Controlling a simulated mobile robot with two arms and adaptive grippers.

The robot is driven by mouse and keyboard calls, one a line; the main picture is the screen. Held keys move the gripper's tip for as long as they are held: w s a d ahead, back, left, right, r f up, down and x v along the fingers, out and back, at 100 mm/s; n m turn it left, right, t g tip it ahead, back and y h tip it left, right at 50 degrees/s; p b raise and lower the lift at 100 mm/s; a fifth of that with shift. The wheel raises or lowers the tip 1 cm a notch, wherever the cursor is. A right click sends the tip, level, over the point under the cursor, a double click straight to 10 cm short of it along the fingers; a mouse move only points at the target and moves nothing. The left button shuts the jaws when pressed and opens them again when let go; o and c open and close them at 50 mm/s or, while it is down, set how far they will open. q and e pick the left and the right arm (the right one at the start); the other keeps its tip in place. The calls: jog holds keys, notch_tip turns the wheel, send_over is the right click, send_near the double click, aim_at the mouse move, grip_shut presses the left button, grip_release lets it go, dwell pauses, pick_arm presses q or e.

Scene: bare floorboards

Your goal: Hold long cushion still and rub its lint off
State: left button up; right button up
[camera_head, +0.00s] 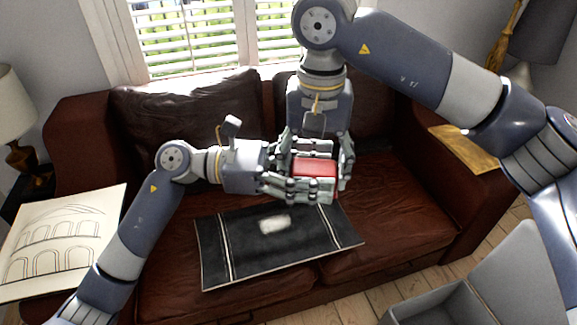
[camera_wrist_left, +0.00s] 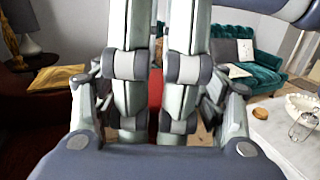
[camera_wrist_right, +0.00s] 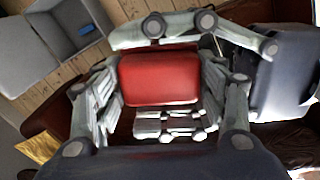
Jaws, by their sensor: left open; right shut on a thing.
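The long cushion (camera_head: 258,258) is black with pale stripes and lies flat on the brown sofa seat. A whitish patch of lint (camera_head: 274,224) sits near its middle. My right gripper (camera_head: 327,160) comes down from above and is shut on a red block (camera_head: 315,168), held over the cushion's back edge. The block also shows in the right wrist view (camera_wrist_right: 158,78). My left gripper (camera_head: 288,180) is open, with its fingers close around the same block; overlap hides whether they touch it. Red shows between its fingers in the left wrist view (camera_wrist_left: 155,92).
The sofa's back cushions (camera_head: 185,115) stand close behind the hands. An open grey box (camera_head: 435,305) is at the lower right. A drawing of arches (camera_head: 62,242) lies at the left, and a gold item (camera_head: 466,148) on the right armrest. The front sofa seat is clear.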

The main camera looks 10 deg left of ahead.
pick_arm(q)
jog(key=shift+d, duration=0.85)
jog(key=shift+c, duration=0.2)
jog(key=c, duration=1.1)
jog(key=shift+c, duration=0.2)
pick_arm(e)
jog(key=o, duration=1)
jog(key=shift+o, duration=0.2)
jog(key=shift+w, duration=0.1)
pick_arm(q)
jog(key=shift+s+f, duration=0.1)
pick_arm(e)
jog(key=shift+a+r, duration=0.1)
